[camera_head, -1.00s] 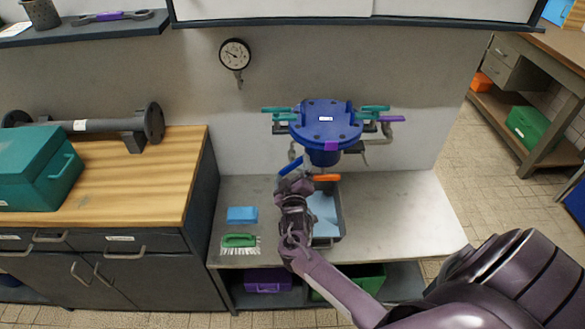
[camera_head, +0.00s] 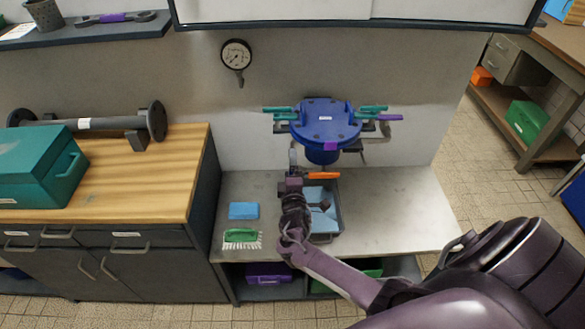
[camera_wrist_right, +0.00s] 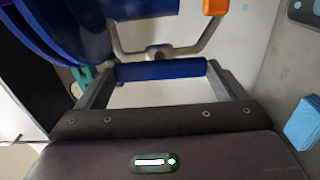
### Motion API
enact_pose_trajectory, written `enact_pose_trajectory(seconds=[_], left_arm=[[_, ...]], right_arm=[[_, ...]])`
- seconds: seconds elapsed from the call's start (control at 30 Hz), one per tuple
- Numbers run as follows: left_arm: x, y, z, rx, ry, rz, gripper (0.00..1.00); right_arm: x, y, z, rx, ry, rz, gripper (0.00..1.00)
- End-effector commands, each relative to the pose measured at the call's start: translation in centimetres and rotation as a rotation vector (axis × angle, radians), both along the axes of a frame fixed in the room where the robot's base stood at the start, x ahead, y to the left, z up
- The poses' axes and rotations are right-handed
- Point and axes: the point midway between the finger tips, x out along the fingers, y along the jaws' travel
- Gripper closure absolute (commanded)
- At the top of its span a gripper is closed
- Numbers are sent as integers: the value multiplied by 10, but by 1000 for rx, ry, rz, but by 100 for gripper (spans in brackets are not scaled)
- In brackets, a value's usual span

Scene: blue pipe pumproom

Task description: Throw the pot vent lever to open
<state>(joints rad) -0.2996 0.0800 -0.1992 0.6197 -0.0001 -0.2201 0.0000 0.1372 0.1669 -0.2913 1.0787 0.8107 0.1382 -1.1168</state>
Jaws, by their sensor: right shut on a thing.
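The blue pot (camera_head: 324,128) stands against the wall, with teal-handled clamps on its lid. It also shows in the wrist view (camera_wrist_right: 60,25). My right gripper (camera_head: 292,174) is below the pot's left side. In the wrist view my right gripper (camera_wrist_right: 160,78) is shut on a blue lever handle (camera_wrist_right: 162,71), which lies crosswise between the fingers. The lever is mostly hidden by my gripper in the head view. An orange handle (camera_head: 324,175) sits just right of my gripper and also shows in the wrist view (camera_wrist_right: 215,7). My left gripper is out of view.
A dark tray (camera_head: 337,212) with blue content stands under the pot. A blue sponge (camera_head: 243,210) and a green brush (camera_head: 241,235) lie left of it. The bench (camera_head: 400,205) is clear at right. A purple lever (camera_head: 390,117) sticks out right of the pot.

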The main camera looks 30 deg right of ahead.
Motion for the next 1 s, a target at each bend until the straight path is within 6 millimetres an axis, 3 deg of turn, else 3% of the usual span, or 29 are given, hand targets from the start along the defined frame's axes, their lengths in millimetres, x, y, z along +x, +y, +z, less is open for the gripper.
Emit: enact_pose_trajectory(seconds=[0.67, 0.7, 0.73, 1.0], left_arm=[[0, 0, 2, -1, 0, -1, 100], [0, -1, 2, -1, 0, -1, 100], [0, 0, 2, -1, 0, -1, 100], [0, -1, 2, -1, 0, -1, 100]], right_arm=[[-1, 0, -2, -53, 36, 0, 31], [-1, 0, -2, -53, 36, 0, 4], [-1, 0, -2, -53, 36, 0, 0], [-3, 2, -2, -50, 33, 0, 0]])
